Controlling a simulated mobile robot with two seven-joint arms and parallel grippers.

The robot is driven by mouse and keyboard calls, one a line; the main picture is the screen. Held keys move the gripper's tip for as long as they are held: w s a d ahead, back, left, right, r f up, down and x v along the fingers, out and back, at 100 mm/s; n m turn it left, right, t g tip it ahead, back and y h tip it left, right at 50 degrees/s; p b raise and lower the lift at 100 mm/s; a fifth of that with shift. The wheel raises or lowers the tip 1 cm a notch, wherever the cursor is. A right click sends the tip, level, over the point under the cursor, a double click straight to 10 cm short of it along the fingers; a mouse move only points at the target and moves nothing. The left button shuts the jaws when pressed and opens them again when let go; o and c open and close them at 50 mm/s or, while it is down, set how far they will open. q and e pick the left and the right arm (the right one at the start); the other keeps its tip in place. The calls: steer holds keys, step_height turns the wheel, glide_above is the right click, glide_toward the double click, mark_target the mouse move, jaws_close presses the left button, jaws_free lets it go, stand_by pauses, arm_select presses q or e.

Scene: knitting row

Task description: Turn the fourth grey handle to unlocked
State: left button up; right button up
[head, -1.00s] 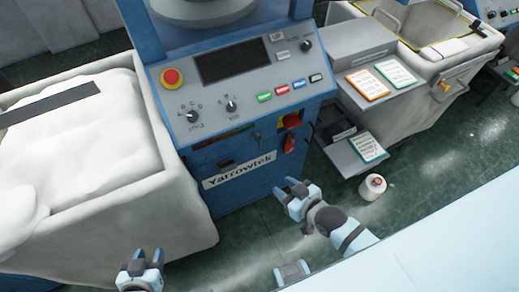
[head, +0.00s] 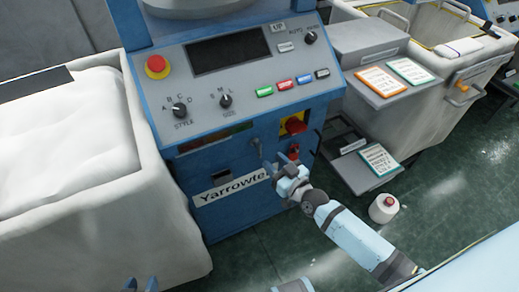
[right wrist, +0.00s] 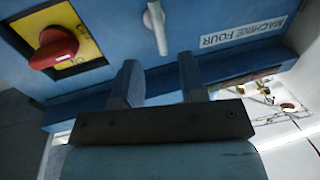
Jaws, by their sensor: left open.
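The grey handle (right wrist: 154,27) is on the blue front of the machine labelled MACHINE FOUR (right wrist: 243,31). It stands close to upright in the right wrist view, its lower end towards my gripper. In the head view the handle (head: 257,148) is small, left of the red switch. My right gripper (right wrist: 160,80) is open and empty, its fingers apart and just short of the handle. In the head view my right gripper (head: 284,165) is at the machine's lower front. My left gripper (head: 141,285) shows only its open fingertips at the bottom edge, away from the machine.
A red switch on a yellow plate (right wrist: 55,47) sits left of the handle in the wrist view. A white-filled bin (head: 100,218) stands at left. A white spool (head: 384,208) stands on the floor right of my right arm. Grey shelves (head: 348,168) with cards are beside the machine.

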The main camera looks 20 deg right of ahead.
mark_target(259, 148)
steer(key=x, duration=0.7)
steer(key=shift+w+b, duration=0.2)
steer(key=shift+b, duration=0.15)
steer(key=shift+f, duration=0.1)
jaws_close()
